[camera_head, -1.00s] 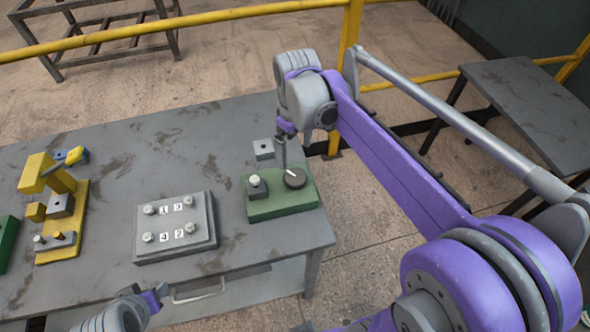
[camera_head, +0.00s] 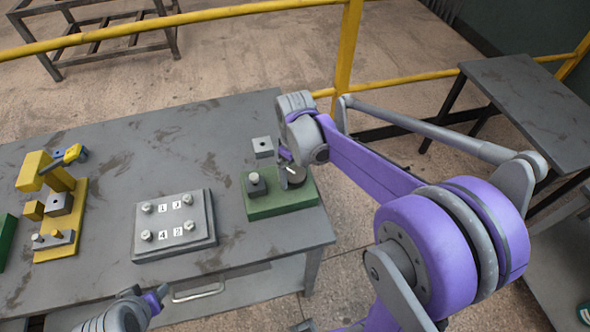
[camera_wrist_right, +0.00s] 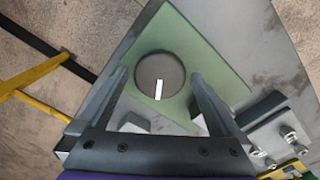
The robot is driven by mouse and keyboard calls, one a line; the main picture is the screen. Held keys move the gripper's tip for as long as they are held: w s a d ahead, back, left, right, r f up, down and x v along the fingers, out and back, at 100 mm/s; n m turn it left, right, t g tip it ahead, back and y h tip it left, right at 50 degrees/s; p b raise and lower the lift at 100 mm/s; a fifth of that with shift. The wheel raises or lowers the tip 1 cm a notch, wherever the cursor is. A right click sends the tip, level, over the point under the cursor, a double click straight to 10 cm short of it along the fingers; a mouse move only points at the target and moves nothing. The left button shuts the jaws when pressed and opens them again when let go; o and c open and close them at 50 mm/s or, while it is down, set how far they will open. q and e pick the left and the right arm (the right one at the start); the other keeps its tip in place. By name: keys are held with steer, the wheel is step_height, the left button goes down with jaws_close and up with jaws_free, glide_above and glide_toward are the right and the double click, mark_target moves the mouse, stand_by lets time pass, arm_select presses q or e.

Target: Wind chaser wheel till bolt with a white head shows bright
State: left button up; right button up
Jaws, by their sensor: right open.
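The dark round wheel (camera_head: 297,184) sits on the right part of a green base (camera_head: 280,205) near the table's right end. It carries a white line mark, which shows plainly in the wrist view, where the wheel (camera_wrist_right: 150,70) is seen from above. The bolt with a pale white head (camera_head: 254,178) stands on a dark block left of the wheel; its head looks dull. My right gripper (camera_wrist_right: 159,75) is open, its fingers on either side of the wheel; contact is unclear. My left gripper (camera_head: 158,296) is at the bottom edge, its jaws unclear.
A grey plate (camera_head: 175,255) with several bolts and number labels lies left of the green base. A small grey block (camera_head: 263,147) lies behind the base. A yellow fixture (camera_head: 62,220) stands farther left. A yellow rail (camera_head: 345,50) runs behind the table.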

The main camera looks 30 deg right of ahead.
steer(key=c, duration=1.2)
arm_select(q)
steer(key=shift+f, duration=0.15)
arm_select(e)
steer(key=shift+m, duration=0.4)
steer(key=m+b, duration=0.1)
steer(key=m, duration=0.7)
steer(key=shift+m+b, duration=0.3)
steer(key=shift+b, duration=0.05)
steer(key=m, duration=0.5)
steer(key=shift+b, duration=0.3)
arm_select(q)
steer(key=f, duration=0.1)
steer(key=s+f, duration=0.1)
steer(key=f, duration=0.1)
steer(key=shift+s+f, duration=0.15)
steer(key=shift+f, duration=0.15)
arm_select(e)
steer(key=m, duration=0.5)
steer(key=shift+m, duration=0.3)
